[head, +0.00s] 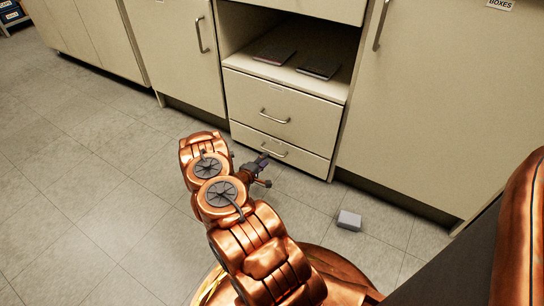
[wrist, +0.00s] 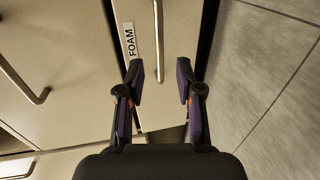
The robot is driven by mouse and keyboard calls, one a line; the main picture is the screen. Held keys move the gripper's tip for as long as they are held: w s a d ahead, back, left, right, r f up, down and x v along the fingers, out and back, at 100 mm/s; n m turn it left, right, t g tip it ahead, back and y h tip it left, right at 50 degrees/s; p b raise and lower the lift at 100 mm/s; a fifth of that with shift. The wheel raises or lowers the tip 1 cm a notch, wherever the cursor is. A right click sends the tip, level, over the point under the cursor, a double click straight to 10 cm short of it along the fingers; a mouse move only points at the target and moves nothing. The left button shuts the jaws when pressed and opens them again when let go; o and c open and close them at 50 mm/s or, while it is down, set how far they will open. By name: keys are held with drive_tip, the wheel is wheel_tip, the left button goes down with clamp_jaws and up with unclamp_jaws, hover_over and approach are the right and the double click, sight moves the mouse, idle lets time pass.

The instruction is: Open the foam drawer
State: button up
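The foam drawer (head: 305,161) is the lowest drawer of the cabinet, and its front looks flush with the drawer above. Its FOAM label (wrist: 130,41) and bar handle (wrist: 157,35) show in the wrist view; the handle also shows in the head view (head: 273,153). My gripper (wrist: 160,75) is open, with its two dark fingers on either side of the near end of the handle in the picture. Whether a finger touches the handle cannot be told. In the head view my gripper (head: 262,160) is low, close to the drawer front, and partly covers it.
Another drawer (head: 300,110) with a bar handle is above. An open shelf above it holds two dark flat items (head: 318,71). Closed cabinet doors flank the drawers. A small grey box (head: 349,220) lies on the tiled floor to the right.

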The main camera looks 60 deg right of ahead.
drive_tip(key=b+x, duration=0.3)
drive_tip(key=x, duration=0.4)
drive_tip(key=shift+d, duration=0.25)
clamp_jaws()
idle(0.5)
